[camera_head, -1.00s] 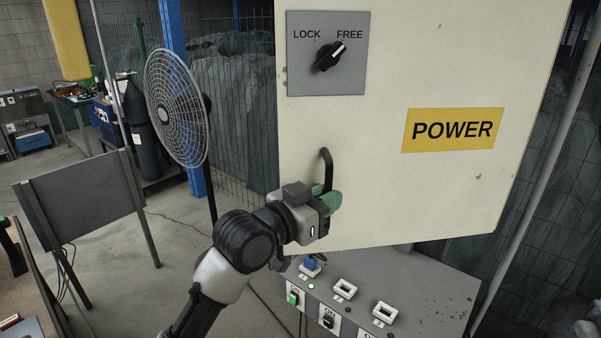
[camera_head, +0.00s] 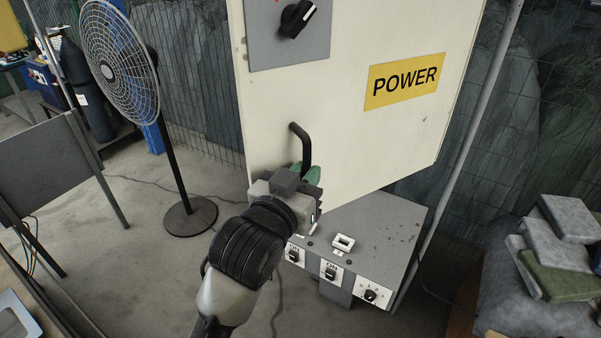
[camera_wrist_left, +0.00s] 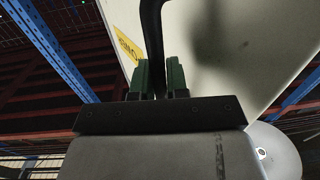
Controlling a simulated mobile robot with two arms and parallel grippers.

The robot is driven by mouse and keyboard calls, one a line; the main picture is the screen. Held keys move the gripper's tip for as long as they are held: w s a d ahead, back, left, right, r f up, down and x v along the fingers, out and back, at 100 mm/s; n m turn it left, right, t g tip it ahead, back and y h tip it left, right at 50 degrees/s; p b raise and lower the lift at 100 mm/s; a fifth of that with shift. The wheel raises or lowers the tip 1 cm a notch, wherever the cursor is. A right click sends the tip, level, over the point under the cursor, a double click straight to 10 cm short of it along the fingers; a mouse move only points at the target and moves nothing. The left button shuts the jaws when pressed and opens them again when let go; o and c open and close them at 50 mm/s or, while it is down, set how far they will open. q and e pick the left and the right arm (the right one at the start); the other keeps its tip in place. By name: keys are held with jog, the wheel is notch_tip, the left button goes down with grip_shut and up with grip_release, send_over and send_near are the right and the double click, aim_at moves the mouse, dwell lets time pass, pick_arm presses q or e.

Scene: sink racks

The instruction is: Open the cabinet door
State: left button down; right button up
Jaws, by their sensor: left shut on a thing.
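The cabinet door (camera_head: 345,130) is a cream panel with a yellow POWER label (camera_head: 404,81) and a LOCK/FREE knob (camera_head: 297,18) on a grey plate. Its black bent handle (camera_head: 305,143) is at the lower left of the panel. My left gripper (camera_head: 307,178) is shut on the lower part of the handle. In the left wrist view the handle (camera_wrist_left: 152,35) runs between the green fingers of my left gripper (camera_wrist_left: 159,80). I cannot tell whether the door stands ajar. My right gripper is not in view.
A grey control box (camera_head: 375,226) with switches sits below the door. A standing fan (camera_head: 118,62) is at the left, beside a grey panel on legs (camera_head: 42,165). A pole (camera_head: 470,130) and a pile of slabs (camera_head: 555,245) are at the right.

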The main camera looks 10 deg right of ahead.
pick_arm(q)
jog(key=shift+r, duration=0.1)
jog(key=c, duration=1.3)
grip_release()
jog(key=shift+d, duration=0.15)
jog(key=shift+o, duration=0.8)
jog(key=shift+d, duration=0.15)
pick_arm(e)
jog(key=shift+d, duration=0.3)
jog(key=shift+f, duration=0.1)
pick_arm(q)
jog(key=shift+s+a, duration=0.2)
jog(key=shift+a, duration=0.1)
jog(key=b+v, duration=0.3)
jog(key=v, duration=0.7)
jog(key=shift+b, duration=0.3)
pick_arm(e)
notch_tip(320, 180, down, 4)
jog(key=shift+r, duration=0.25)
